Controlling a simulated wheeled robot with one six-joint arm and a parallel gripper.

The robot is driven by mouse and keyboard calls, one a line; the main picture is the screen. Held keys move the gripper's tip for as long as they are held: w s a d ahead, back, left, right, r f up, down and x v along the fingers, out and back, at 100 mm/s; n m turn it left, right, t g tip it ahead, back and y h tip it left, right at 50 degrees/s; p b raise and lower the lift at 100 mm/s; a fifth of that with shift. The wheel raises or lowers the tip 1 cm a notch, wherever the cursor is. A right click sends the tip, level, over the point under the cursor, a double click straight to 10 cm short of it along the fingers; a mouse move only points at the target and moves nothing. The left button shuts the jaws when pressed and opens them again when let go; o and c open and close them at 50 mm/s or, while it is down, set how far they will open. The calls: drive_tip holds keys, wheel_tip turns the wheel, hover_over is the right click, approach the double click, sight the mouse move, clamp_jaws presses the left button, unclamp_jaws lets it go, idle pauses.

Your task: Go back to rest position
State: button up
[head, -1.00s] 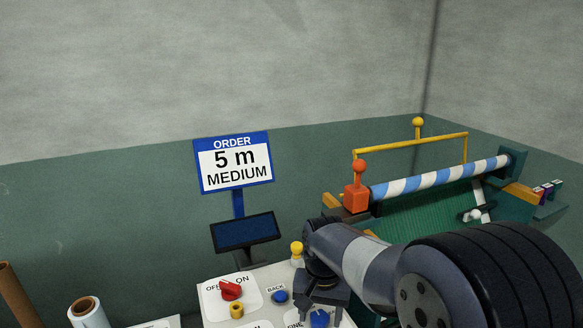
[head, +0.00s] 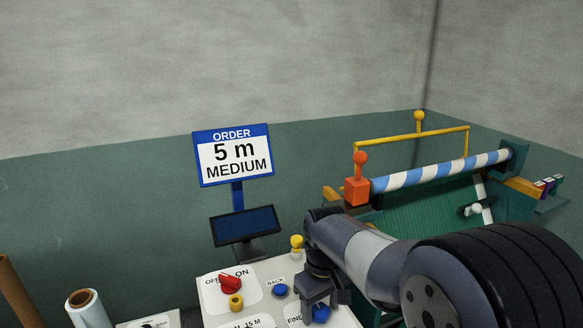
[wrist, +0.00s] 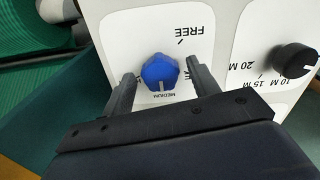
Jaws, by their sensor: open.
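My gripper (wrist: 162,88) is open over the control panel in the wrist view, with a finger on either side of a blue knob (wrist: 160,71). I cannot tell whether the fingers touch it. The knob's white mark points to the MEDIUM label. In the head view my gripper (head: 318,303) hangs at the end of my arm above the white panel (head: 213,314), and the blue knob (head: 321,313) shows partly beside it.
A black knob (wrist: 294,59) sits at the right in the wrist view. The panel also has a red switch (head: 230,284), a yellow button (head: 236,302) and a BACK button (head: 280,291). A yellow-capped post (head: 297,242) stands close behind my gripper. The netting machine (head: 430,211) is at the right.

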drive_tip(key=shift+n, duration=0.8)
wheel_tip(320, 180, up, 10)
drive_tip(key=shift+r, duration=0.2)
